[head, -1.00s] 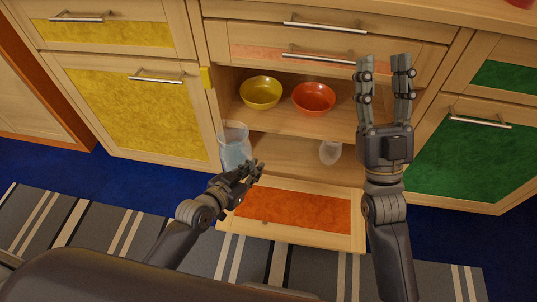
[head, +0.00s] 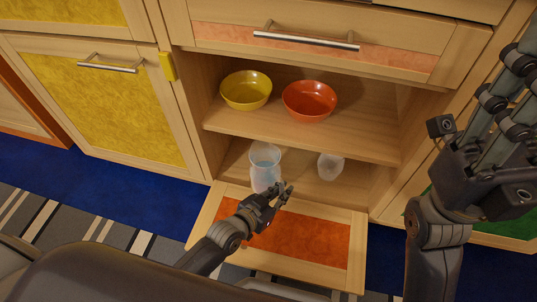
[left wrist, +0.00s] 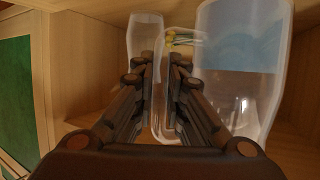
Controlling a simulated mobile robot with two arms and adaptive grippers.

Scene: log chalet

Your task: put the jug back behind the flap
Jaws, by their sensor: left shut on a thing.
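The clear, blue-tinted jug (head: 265,160) is upright at the left front of the lower compartment, above the hinge side of the flap. My left gripper (head: 281,192) is shut on its handle; in the left wrist view the handle loop passes between the fingers, and the jug's body (left wrist: 240,85) stands to the right. I cannot tell whether the jug's base touches the compartment floor. The flap (head: 300,238), with an orange-red panel, lies folded down and open. My right gripper (head: 505,95) is raised at the right, empty, fingers apart and partly cut off by the frame.
A clear glass (head: 330,166) stands to the right in the same compartment; it also shows in the left wrist view (left wrist: 145,38). A yellow bowl (head: 246,90) and an orange bowl (head: 310,101) sit on the shelf above. A closed drawer (head: 300,45) is over them.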

